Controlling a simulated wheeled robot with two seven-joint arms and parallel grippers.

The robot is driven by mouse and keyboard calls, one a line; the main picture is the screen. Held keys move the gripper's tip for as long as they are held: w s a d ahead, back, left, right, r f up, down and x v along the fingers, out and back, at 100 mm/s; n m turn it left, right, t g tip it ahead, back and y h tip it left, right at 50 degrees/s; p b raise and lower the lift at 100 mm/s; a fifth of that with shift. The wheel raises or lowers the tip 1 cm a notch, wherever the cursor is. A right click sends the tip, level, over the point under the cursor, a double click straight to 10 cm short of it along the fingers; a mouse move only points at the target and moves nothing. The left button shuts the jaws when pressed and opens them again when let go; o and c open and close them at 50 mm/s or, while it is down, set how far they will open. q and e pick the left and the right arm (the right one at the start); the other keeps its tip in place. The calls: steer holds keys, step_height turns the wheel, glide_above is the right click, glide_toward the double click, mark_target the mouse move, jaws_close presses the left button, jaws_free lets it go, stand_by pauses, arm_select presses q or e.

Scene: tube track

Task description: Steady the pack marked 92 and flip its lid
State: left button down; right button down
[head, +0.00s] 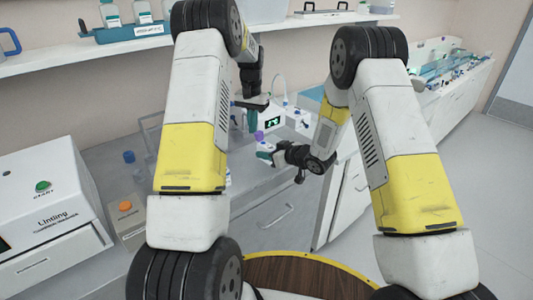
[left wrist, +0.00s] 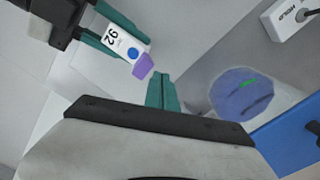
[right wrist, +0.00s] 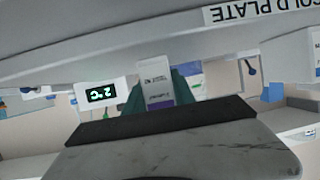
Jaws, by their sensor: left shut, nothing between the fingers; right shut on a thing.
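The pack marked 92 (left wrist: 122,43) is white with a blue dot, and a purple lid (left wrist: 143,66) shows at its end in the left wrist view. My right gripper (head: 266,151) is shut on the pack and holds it off the bench. The pack also shows between the teal fingers in the right wrist view (right wrist: 155,80). My left gripper (left wrist: 163,92) is shut and empty, its fingertips close to the purple lid with a small gap. In the head view my left gripper (head: 252,117) is just above the pack. I cannot tell whether the lid is fully closed.
A white unit with a green-lit display (head: 272,121) stands behind the grippers; its display (right wrist: 102,94) reads 2°C. A white Linting machine (head: 45,205) is at the left. A shelf with bottles (head: 142,12) runs above. A blue panel (left wrist: 290,140) lies at right.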

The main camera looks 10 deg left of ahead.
arm_select(q)
steer(key=shift+s+d+r, duration=0.2)
steer(key=shift+s+d, duration=0.15)
steer(key=shift+d, duration=0.15)
steer(key=shift+s+d+r, duration=0.2)
steer(key=shift+s+d, duration=0.1)
steer(key=shift+d, duration=0.2)
steer(key=shift+d+r, duration=0.1)
steer(key=shift+s+d+r, duration=0.5)
steer(key=shift+d, duration=0.15)
steer(key=shift+f, duration=0.1)
